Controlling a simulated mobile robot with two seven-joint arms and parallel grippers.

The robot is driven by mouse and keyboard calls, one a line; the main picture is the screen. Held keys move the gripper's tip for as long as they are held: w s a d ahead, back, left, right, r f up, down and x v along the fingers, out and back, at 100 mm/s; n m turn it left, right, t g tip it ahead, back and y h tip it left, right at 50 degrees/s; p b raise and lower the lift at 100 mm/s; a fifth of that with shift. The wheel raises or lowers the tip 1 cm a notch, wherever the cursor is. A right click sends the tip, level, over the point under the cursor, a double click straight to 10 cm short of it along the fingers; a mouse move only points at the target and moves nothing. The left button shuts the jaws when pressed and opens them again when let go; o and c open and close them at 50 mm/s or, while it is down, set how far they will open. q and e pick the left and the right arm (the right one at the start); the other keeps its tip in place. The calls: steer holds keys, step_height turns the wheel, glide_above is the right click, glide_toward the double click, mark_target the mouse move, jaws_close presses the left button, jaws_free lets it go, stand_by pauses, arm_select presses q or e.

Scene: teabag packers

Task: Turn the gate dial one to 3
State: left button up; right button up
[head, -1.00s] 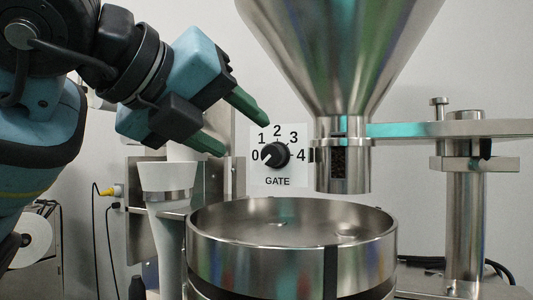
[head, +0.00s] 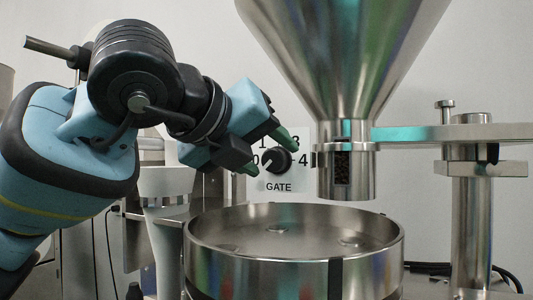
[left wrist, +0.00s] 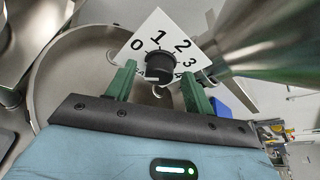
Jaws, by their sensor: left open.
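The gate dial (head: 278,160) is a round black knob on a white plate (head: 279,187) numbered 0 to 4 and marked GATE. Its white pointer mark aims to the lower left, near the 0. My left gripper (head: 274,157) is open in front of the plate, one finger up and right of the knob, the other down and left. In the left wrist view the knob (left wrist: 159,65) shows between the two green fingers (left wrist: 157,73), with a gap on each side. The fingers cover part of the numbers in the head view. My right gripper is not in view.
A steel hopper (head: 345,60) with its outlet tube hangs just right of the dial. A round steel pan (head: 295,275) stands below. A white funnel (head: 167,181) is at the left, under my arm. A steel post (head: 472,220) stands at the right.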

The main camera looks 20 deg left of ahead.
arm_select(q)
steer(key=shift+w+d+f, duration=0.1)
steer(key=shift+w+f, duration=0.05)
steer(key=shift+w, duration=0.2)
steer(key=c, duration=1)
